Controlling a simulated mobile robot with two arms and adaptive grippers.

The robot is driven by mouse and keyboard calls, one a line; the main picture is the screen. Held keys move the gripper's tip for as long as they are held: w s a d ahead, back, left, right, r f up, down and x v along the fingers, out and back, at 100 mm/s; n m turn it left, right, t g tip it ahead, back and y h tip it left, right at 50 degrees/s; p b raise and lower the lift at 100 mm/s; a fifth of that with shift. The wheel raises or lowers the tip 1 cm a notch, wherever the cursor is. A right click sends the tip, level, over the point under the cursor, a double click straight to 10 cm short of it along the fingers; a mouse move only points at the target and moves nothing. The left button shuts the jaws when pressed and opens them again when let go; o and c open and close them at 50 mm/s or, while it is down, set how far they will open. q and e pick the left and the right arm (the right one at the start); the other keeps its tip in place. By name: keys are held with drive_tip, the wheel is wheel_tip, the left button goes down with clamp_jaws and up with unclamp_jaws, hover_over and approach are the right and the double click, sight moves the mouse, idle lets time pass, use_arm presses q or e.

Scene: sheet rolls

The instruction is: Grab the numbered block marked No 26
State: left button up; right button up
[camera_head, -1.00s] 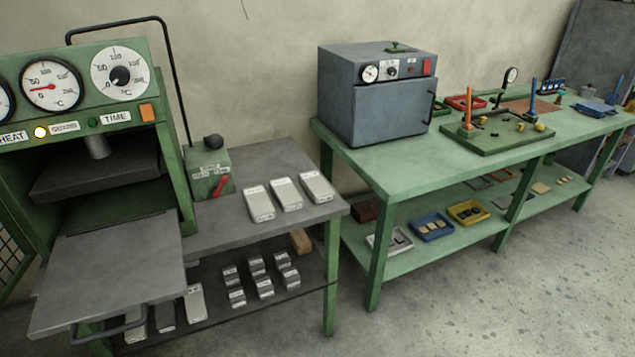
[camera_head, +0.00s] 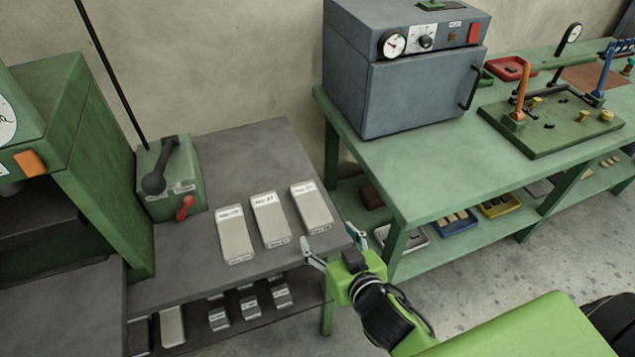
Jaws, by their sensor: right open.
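Three pale grey blocks with white labels lie in a row on the grey table top: a left block (camera_head: 234,234), a middle block (camera_head: 270,219) and a right block (camera_head: 312,207). The label print is too small for me to read surely, so I cannot tell which is No 26. Several smaller labelled blocks (camera_head: 250,306) sit on the shelf below, partly hidden by the table top. My right gripper (camera_head: 329,243) is open and empty at the table's front right corner, just in front of the right block and apart from it. My left gripper is not in view.
A green box with a black-knobbed lever (camera_head: 172,178) stands behind the blocks at left, beside the green press (camera_head: 100,150). A grey oven (camera_head: 415,85) stands on the green bench (camera_head: 430,175) at right. The grey table top behind the blocks is clear.

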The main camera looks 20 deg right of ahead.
sight(313, 206)
drive_tip(key=shift+w+r, duration=0.7)
drive_tip(key=shift+w, duration=0.05)
drive_tip(key=x, duration=0.7)
drive_tip(key=shift+p, duration=0.4)
drive_tip(key=shift+w+f, duration=0.1)
drive_tip(key=shift+w, duration=0.35)
drive_tip(key=shift+p+x, duration=0.55)
drive_tip(key=shift+x, duration=1.75)
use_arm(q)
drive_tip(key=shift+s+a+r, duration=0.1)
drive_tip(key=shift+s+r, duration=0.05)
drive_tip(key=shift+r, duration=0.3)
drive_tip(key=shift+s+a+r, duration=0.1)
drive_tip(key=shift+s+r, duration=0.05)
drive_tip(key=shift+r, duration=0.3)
use_arm(e)
drive_tip(key=shift+d+r, duration=0.1)
drive_tip(key=shift+r, duration=0.1)
drive_tip(key=c, duration=1.5)
drive_tip(key=shift+c, duration=0.2)
